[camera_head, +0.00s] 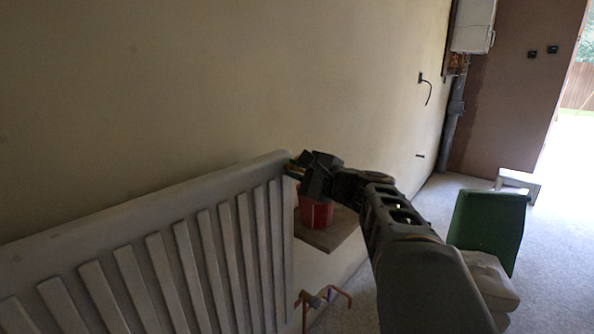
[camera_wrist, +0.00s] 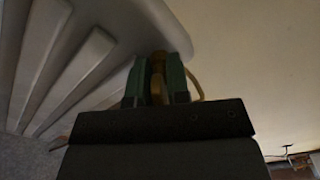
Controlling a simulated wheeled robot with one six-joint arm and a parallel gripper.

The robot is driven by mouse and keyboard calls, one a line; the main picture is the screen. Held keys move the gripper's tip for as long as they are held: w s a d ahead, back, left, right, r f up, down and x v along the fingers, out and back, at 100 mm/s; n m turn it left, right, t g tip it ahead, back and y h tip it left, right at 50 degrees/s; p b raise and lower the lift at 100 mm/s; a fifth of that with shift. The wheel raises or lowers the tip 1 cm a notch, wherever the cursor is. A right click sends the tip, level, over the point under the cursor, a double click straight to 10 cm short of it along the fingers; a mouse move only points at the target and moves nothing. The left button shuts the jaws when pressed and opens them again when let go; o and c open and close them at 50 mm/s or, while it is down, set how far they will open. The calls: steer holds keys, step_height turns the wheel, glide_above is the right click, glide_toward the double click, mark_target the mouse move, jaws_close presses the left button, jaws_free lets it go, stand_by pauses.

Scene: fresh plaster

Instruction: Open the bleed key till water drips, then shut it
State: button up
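The grey ribbed radiator (camera_head: 185,215) runs along the wall from the lower left. My gripper (camera_head: 293,171) is at its top right corner. In the wrist view the two green fingers of my gripper (camera_wrist: 157,84) stand close around a small brass-coloured piece, the bleed key (camera_wrist: 158,68), at the radiator's end (camera_wrist: 150,25). The fingers look closed on it, with the brass piece filling the gap. In the head view the key is mostly hidden by my gripper. No water drop can be made out.
A red bucket (camera_head: 315,213) stands on a board (camera_head: 333,236) below my gripper. Copper pipes (camera_head: 322,297) rise beside the radiator's lower end. A green container (camera_head: 488,228), a pale sack (camera_head: 490,283) and a white stool (camera_head: 518,181) stand on the right. Floor beyond is clear.

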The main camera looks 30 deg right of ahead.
steer(key=shift+o, duration=1.4)
steer(key=p+v, duration=0.2)
steer(key=v, duration=1.2)
steer(key=shift+a, duration=0.1)
